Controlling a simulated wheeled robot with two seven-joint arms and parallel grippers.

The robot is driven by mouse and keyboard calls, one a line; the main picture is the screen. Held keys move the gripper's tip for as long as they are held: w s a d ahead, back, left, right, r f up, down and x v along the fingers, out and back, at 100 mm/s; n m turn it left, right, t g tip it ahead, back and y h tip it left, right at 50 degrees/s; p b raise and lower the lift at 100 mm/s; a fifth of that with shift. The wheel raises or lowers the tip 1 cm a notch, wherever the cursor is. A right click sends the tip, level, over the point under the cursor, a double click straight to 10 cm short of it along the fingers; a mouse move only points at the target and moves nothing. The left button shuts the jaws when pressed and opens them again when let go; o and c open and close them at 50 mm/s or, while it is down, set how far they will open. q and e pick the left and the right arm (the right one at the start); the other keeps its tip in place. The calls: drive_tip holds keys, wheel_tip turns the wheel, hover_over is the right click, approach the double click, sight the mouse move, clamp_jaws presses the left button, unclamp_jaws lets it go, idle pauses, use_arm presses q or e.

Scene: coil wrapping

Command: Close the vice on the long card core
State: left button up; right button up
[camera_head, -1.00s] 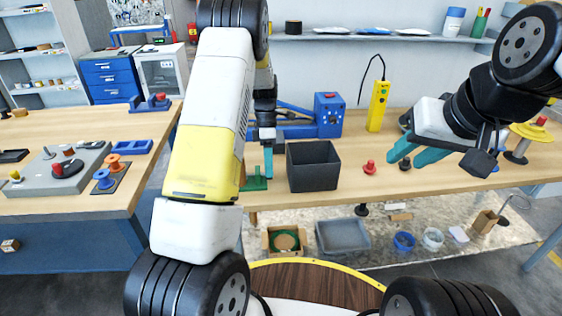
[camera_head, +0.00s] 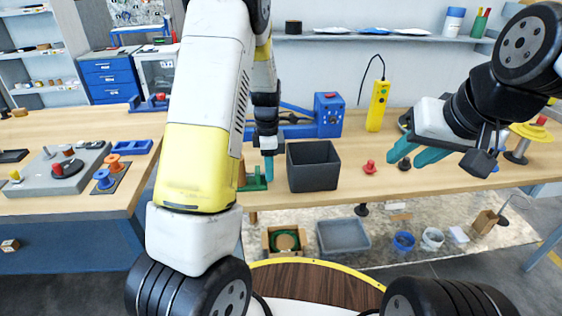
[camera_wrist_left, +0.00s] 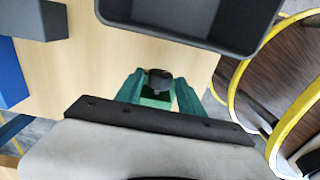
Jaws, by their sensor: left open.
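A small green vice (camera_head: 255,180) stands at the front edge of the workbench, left of the dark bin, partly hidden by my left arm. In the left wrist view, a dark round knob-like part (camera_wrist_left: 160,79) and green block (camera_wrist_left: 156,97) sit between the teal fingers. My left gripper (camera_head: 268,168) is open, pointing down over the vice; its fingers show apart in the wrist view (camera_wrist_left: 160,92). I cannot tell whether they touch it. I cannot make out the long card core. My right gripper (camera_head: 415,155) is open and empty above the bench's right side.
The dark bin (camera_head: 313,178) stands close right of the left gripper. A red knobbed piece (camera_head: 370,167) is right of it. A blue machine (camera_head: 328,115) and yellow handheld box (camera_head: 377,106) stand behind. A left table (camera_head: 60,208) holds spools.

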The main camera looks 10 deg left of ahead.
use_arm(q)
drive_tip(key=t, duration=0.2)
drive_tip(key=shift+s+d+f+t+y, duration=0.1)
drive_tip(key=shift+s+d+t+y, duration=0.1)
drive_tip(key=shift+s+t+y, duration=0.15)
drive_tip(key=shift+a+t, duration=0.1)
drive_tip(key=shift+t, duration=0.25)
drive_tip(key=shift+s+f+t+y, duration=0.15)
drive_tip(key=shift+s+t+y, duration=0.2)
drive_tip(key=shift+t, duration=0.45)
drive_tip(key=shift+t+y, duration=0.3)
drive_tip(key=shift+t, duration=0.7)
